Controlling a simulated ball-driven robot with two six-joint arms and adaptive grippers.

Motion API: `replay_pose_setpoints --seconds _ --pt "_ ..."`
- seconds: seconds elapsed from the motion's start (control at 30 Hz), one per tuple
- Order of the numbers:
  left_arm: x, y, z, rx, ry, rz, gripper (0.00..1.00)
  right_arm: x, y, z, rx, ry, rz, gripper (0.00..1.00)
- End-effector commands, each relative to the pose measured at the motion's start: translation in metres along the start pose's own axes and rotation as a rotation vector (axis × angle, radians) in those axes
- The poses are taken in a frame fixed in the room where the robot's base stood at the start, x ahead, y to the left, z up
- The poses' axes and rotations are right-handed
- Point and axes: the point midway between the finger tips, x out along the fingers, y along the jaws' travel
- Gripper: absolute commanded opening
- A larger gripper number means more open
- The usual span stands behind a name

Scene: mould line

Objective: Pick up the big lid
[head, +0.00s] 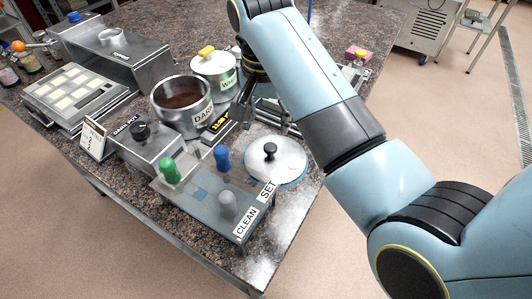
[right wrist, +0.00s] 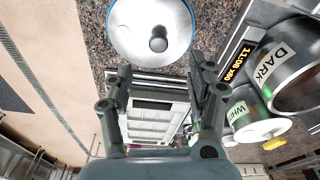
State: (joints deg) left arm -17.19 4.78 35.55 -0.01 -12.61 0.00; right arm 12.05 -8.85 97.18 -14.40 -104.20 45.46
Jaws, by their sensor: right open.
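The big lid (head: 287,163) is a round silver disc with a black knob and a blue edge. It lies flat on the stone counter, right of the clear stand with coloured knobs. In the right wrist view the lid (right wrist: 135,25) shows at the top, partly cut off, its knob facing the camera. My right gripper (right wrist: 160,72) is open and empty, its fingertips just short of the lid in the picture. In the head view the right gripper is partly hidden by its own arm, behind the lid near the pots. My left gripper is not in view.
An open pot of dark chocolate (head: 180,101) and a pot with a yellow-knobbed lid (head: 213,64) stand behind. A display showing digits (head: 219,126) sits near them. The clear stand (head: 205,205) holds green, blue and grey knobs. The counter's right edge is close to the lid.

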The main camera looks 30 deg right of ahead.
Motion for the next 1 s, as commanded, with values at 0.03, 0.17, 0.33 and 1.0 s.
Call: replay_pose_setpoints --seconds 0.03,0.17,0.33,1.0 --pt "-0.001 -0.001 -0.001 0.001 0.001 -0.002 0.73 0.005 0.0 0.0 0.004 -0.003 0.006 0.57" --pt "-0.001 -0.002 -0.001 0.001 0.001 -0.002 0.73 0.028 0.001 0.001 0.005 -0.005 0.006 0.57" --pt "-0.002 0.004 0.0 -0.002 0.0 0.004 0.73 0.05 0.0 0.0 0.004 -0.002 0.004 0.57" --pt "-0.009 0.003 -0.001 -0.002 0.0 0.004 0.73 0.105 0.0 -0.002 0.003 -0.002 0.001 0.57"
